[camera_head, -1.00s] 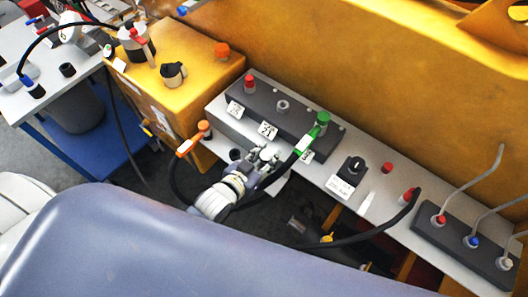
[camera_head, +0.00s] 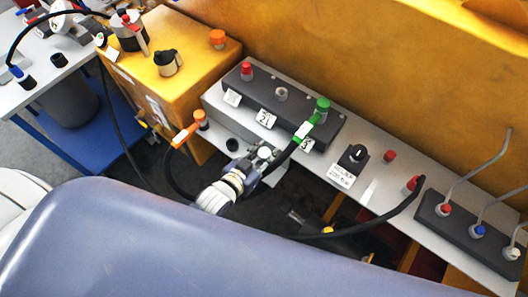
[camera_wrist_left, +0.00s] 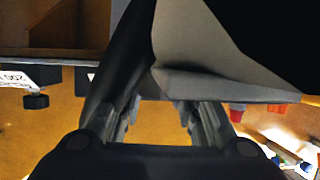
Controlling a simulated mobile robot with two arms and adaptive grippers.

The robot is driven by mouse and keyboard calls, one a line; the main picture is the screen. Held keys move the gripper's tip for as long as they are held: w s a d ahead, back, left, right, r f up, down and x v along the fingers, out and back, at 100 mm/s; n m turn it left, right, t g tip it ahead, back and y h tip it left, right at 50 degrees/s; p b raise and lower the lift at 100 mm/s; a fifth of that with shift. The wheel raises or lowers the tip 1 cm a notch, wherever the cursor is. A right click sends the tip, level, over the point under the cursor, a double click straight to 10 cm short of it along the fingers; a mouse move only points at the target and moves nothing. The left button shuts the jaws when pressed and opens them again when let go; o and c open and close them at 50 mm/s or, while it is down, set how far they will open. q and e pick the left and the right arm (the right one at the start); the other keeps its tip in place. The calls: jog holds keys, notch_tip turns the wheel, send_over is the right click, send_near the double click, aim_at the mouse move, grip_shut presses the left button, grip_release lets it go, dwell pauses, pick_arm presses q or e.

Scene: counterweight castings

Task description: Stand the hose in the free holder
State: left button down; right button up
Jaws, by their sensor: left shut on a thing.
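The hose's green sleeve (camera_head: 303,130) is at the green-capped port (camera_head: 322,105). A hose with an orange sleeve (camera_head: 185,134) is at the orange port on the yellow box. A round black cup (camera_head: 232,145) at the panel's front edge looks empty; I cannot tell whether it is the holder. My right gripper is not in view.
Another black hose (camera_head: 380,217) droops from the red port (camera_head: 412,184). A dark block (camera_head: 470,228) with several grey pipes stands at the right. A black knob (camera_head: 354,155) sits on the panel. A bench with a blue-sleeved hose (camera_head: 15,71) is at the far left.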

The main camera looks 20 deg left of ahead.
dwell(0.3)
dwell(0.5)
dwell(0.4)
pick_arm(q)
jog(key=shift+p, duration=0.7)
dwell(0.5)
jog(key=shift+f+b, duration=1.15)
jog(key=shift+f, duration=0.7)
jog(key=c, duration=1.2)
grip_release()
jog(key=shift+o, duration=0.5)
jog(key=shift+s, duration=0.15)
